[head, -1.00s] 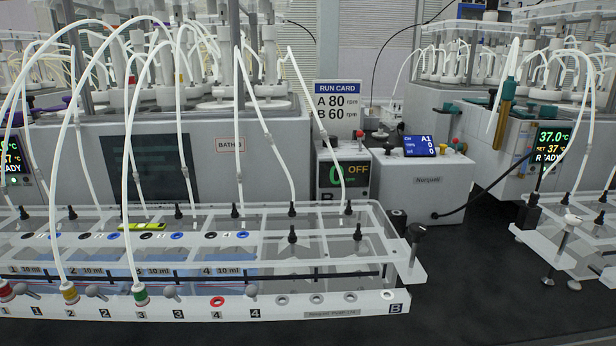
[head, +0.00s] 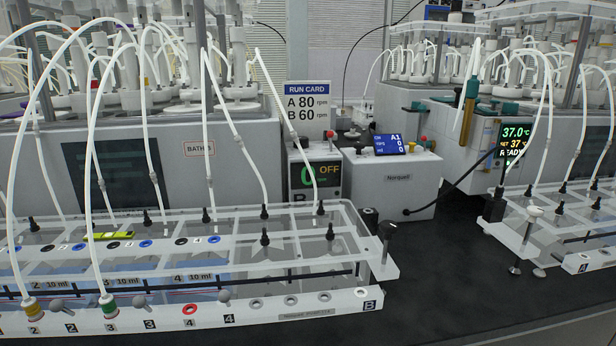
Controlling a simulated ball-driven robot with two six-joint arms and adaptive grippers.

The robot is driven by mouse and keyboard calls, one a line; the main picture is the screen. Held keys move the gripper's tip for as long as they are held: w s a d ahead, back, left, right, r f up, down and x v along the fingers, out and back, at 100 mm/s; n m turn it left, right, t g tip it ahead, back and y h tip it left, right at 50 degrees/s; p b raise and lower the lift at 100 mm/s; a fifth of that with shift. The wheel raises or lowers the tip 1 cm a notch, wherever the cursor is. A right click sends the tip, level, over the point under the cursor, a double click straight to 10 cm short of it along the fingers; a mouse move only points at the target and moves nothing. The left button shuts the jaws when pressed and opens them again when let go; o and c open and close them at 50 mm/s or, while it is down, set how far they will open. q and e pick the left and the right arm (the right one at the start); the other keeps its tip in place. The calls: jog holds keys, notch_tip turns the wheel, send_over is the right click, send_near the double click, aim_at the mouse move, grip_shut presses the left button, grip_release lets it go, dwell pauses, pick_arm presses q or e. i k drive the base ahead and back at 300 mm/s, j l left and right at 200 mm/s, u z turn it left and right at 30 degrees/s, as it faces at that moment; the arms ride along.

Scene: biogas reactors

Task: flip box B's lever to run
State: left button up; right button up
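Box B (head: 315,172) is a small grey box behind the clear rack, below the run card. Its dark display (head: 318,180) shows a green 0 and an orange OFF, with the letter B below. A small red-tipped part (head: 329,135) stands on top of the box; I cannot tell whether it is the lever. The rack and its white tubes partly hide the lower front of the box. Neither of my grippers is in view.
The run card (head: 308,108) reads A 80 rpm, B 60 rpm. The clear rack (head: 366,302) with tubes and small levers fills the front left. A grey Norquell unit (head: 398,185) stands right of box B, with a black cable. Dark bench (head: 440,290) is clear at front right.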

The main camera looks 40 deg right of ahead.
aim_at(330, 133)
jog(key=z, duration=1.25)
jog(key=l+u, duration=0.25)
jog(key=i+l+u, duration=0.1)
jog(key=l+u, duration=0.15)
jog(key=l, duration=0.1)
